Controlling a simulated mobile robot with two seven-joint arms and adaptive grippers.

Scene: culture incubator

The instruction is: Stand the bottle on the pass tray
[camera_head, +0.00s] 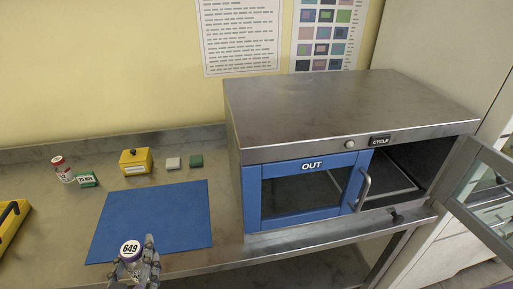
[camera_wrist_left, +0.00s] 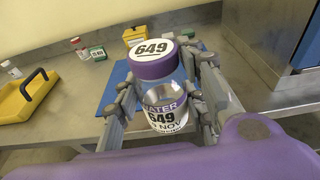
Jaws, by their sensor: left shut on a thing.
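The bottle (camera_head: 131,252) is clear with a purple collar and a white cap marked 649. It is upright between the fingers of my left gripper (camera_head: 139,258), at the front edge of the blue mat in the head view. In the left wrist view the bottle (camera_wrist_left: 160,95) shows a WATER 649 label, and the left gripper (camera_wrist_left: 165,88) is shut on it from both sides. Whether its base touches anything is hidden. No tray is marked as the pass tray; a flat pale-edged surface (camera_head: 398,178) shows inside the open right side of the steel cabinet. My right gripper is not in view.
The steel cabinet (camera_head: 330,105) has a closed blue OUT door (camera_head: 311,190) and an open glass door (camera_head: 485,190) at right. The blue mat (camera_head: 160,218) is otherwise bare. A yellow carrier (camera_head: 10,228), small red-capped bottle (camera_head: 62,168) and yellow box (camera_head: 135,161) stand left.

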